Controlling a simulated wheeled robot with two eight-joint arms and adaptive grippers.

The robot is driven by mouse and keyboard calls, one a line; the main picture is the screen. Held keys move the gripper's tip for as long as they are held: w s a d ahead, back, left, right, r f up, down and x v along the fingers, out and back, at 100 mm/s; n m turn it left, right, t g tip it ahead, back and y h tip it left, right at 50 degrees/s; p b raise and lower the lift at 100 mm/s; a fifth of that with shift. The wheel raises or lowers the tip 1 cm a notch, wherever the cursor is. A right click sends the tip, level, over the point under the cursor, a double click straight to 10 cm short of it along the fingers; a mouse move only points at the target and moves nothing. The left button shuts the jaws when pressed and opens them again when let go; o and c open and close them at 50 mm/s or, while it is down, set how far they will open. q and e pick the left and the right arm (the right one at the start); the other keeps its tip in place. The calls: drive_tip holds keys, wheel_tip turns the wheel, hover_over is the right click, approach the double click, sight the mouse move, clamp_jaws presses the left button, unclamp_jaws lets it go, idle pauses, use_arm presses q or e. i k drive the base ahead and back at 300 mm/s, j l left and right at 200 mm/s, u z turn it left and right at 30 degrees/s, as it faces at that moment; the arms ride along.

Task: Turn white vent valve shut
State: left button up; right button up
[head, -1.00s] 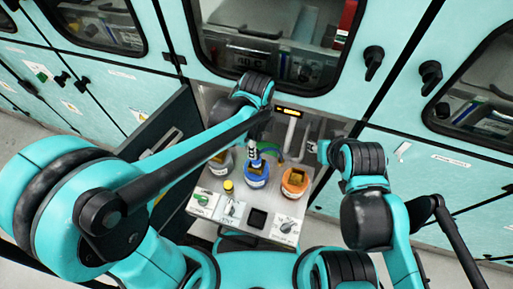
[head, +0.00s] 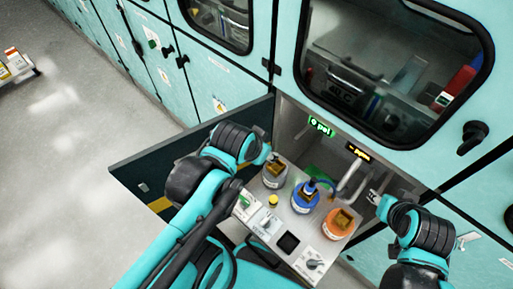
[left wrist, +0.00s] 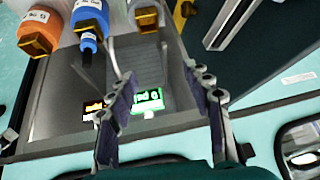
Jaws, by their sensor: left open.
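The white vent valve (head: 266,222) is the white plate with a small lever in the middle of the row of controls along the front of the metal tray; its lever angle is too small to tell. My left gripper (head: 273,162) is at the tray's back left, away from the valve. In the left wrist view its two fingers (left wrist: 160,76) are spread and empty, with the bottles beyond. The valve is not seen in that view. My right gripper (head: 377,198) is right of the tray; its fingers are too small to judge.
A grey bottle (head: 274,174), a blue bottle (head: 305,198) with a blue piece in its top, and an orange bottle (head: 338,225) stand on the tray. A green-handled valve (head: 245,205) and a dark-knobbed plate (head: 313,263) flank the vent valve. An open door (head: 150,180) is left.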

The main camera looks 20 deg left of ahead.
sight(265, 221)
drive_tip(key=k+j+z, duration=0.1)
drive_tip(key=k+j, duration=0.35)
drive_tip(key=j, duration=0.15)
drive_tip(key=k+l+z, duration=0.2)
drive_tip(key=k, duration=0.2)
drive_tip(key=k+l+z, duration=0.25)
drive_tip(key=k, duration=0.15)
drive_tip(key=j, duration=0.1)
